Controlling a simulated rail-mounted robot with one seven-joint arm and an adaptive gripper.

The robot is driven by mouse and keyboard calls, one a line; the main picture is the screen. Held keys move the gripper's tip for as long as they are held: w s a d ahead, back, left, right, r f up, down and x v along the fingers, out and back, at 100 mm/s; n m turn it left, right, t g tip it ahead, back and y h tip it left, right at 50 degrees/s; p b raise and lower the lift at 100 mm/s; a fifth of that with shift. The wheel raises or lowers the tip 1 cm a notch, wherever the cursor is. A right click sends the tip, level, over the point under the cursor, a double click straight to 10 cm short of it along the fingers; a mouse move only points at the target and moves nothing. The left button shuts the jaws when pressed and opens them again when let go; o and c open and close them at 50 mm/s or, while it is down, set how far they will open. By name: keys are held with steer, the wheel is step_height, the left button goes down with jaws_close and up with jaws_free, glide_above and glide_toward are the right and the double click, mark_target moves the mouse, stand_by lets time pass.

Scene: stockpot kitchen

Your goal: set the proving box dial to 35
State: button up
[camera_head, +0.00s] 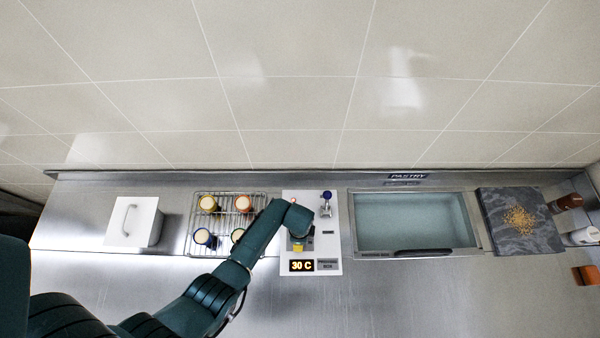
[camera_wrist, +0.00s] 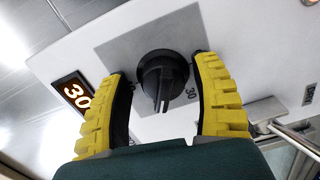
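The proving box panel (camera_head: 329,250) is white, and its display (camera_head: 302,265) reads 30 C in the head view. The display also shows in the wrist view (camera_wrist: 76,94). The black round dial (camera_wrist: 163,78) sits on a grey patch in the wrist view, with a "30" mark printed near it. My gripper (camera_wrist: 160,84) has its yellow-backed fingers apart, one on each side of the dial. The right fingertip is close to the dial; I cannot tell if either touches. In the head view my gripper (camera_head: 298,243) covers the dial.
A wire rack (camera_head: 225,196) with several jars stands left of the panel, and a white lidded box (camera_head: 133,222) farther left. A glass-topped basin (camera_head: 415,222) and a dark board (camera_head: 520,222) lie to the right. A blue-topped tap-like fitting (camera_head: 326,202) rises from the panel's back right.

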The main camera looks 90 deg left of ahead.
steer(key=shift+o, duration=0.2)
steer(key=shift+a+r, duration=0.1)
steer(key=shift+r, duration=0.15)
step_height(320, 180, up, 12)
steer(key=shift+f, duration=0.15)
stand_by(0.4)
